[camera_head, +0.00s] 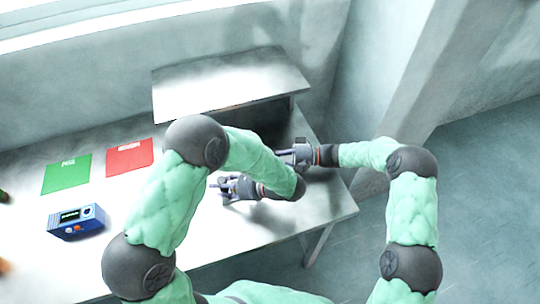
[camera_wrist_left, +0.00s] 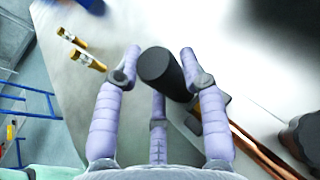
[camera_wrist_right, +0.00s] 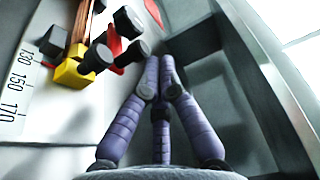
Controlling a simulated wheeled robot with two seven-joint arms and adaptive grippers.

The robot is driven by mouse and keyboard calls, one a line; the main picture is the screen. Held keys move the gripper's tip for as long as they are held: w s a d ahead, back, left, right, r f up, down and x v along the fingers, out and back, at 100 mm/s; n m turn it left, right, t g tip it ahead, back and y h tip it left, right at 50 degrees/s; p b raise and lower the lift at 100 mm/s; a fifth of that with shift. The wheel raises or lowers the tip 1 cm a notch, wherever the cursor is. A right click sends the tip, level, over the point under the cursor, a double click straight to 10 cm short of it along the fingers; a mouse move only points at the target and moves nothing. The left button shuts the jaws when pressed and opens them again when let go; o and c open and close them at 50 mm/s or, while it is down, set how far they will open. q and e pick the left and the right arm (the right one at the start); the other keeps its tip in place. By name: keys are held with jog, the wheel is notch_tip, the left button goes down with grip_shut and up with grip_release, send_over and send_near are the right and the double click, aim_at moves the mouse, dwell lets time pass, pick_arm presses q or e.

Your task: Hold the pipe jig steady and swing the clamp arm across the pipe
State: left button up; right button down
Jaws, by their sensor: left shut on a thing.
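In the left wrist view, my left gripper (camera_wrist_left: 160,52) is shut on a black cylindrical knob (camera_wrist_left: 158,68), which stands between its fingers. Copper pipe (camera_wrist_left: 262,150) runs off at lower right. In the right wrist view, my right gripper (camera_wrist_right: 160,62) has its fingers together with nothing seen between them. Beyond its tips are black knobs (camera_wrist_right: 128,22), a red part (camera_wrist_right: 113,42) and a yellow block (camera_wrist_right: 72,73) next to copper pipe (camera_wrist_right: 80,22). In the head view the jig is mostly hidden; my left gripper (camera_head: 216,186) is left of and nearer than my right gripper (camera_head: 284,155).
A raised grey shelf (camera_head: 225,80) stands at the back of the table. A green mat (camera_head: 67,174), a red mat (camera_head: 129,157) and a blue device (camera_head: 76,222) lie left. Two brass cylinders (camera_wrist_left: 82,50) lie near the left gripper. A dark wall (camera_wrist_right: 268,85) stands right of my right gripper.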

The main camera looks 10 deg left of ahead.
jog(key=shift+s+d, duration=0.6)
jog(key=shift+s, duration=0.2)
jog(key=shift+s+d, duration=0.3)
jog(key=shift+s, duration=0.2)
dwell(0.6)
